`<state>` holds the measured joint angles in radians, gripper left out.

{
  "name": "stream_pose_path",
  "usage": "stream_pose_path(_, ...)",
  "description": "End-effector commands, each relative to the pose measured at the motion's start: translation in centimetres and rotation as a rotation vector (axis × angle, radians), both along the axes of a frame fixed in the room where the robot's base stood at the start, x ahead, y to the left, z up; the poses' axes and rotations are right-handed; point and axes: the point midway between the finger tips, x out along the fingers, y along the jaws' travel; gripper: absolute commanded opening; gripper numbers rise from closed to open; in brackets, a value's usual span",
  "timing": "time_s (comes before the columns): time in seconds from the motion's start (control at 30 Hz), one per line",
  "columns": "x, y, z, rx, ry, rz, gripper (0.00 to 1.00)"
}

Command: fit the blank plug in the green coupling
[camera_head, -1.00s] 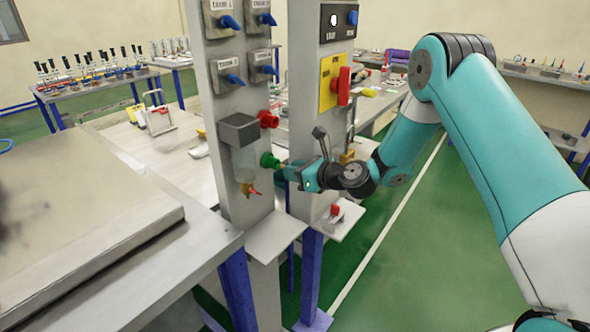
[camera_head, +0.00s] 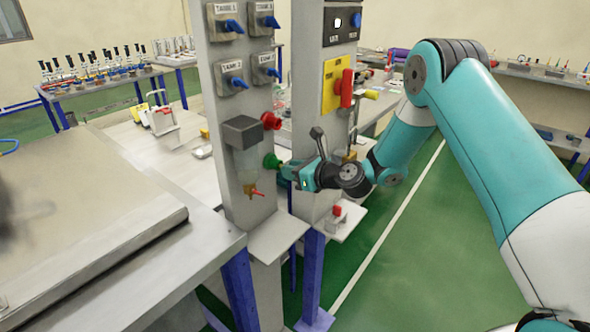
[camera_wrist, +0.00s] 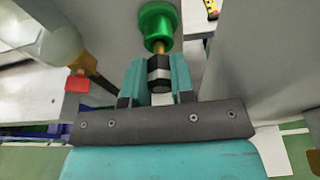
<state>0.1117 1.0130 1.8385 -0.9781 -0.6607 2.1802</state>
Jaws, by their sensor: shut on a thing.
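The green coupling (camera_head: 271,161) sticks out from the right side of the grey post and shows from its front in the wrist view (camera_wrist: 158,20). My gripper (camera_head: 287,170) is beside it, its teal fingers (camera_wrist: 157,78) shut on the blank plug (camera_wrist: 159,66). The plug has a dark and grey body and a brass nose. The nose points at the coupling and meets its mouth in the wrist view. How deep it sits, if at all, I cannot tell. In the head view the plug is hidden by the fingers.
A red coupling (camera_head: 270,121) sits just above the green one. A clear bowl (camera_wrist: 50,45) with a red drain tap (camera_wrist: 77,82) hangs close left of my gripper. A second grey post (camera_head: 309,130), with a yellow plate and red handle (camera_head: 347,88), stands close behind.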

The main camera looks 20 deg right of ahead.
Motion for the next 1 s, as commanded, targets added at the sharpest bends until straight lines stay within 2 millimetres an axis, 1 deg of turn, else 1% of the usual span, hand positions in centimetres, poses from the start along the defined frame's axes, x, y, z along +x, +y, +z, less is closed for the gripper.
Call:
stream_pose_path(0.83,1.5,1.1,0.1,0.0,-0.001,0.0,0.0)
stream_pose_path(0.87,1.6,1.1,0.0,-0.001,-0.001,0.0,0.26)
stream_pose_path(0.9,1.5,1.1,0.0,-0.001,-0.001,-0.001,0.35)
stream_pose_path(0.97,1.5,1.1,0.0,-0.001,-0.001,0.0,0.48)
stream_pose_path(1.0,1.5,1.1,0.0,-0.001,-0.001,0.0,0.53)
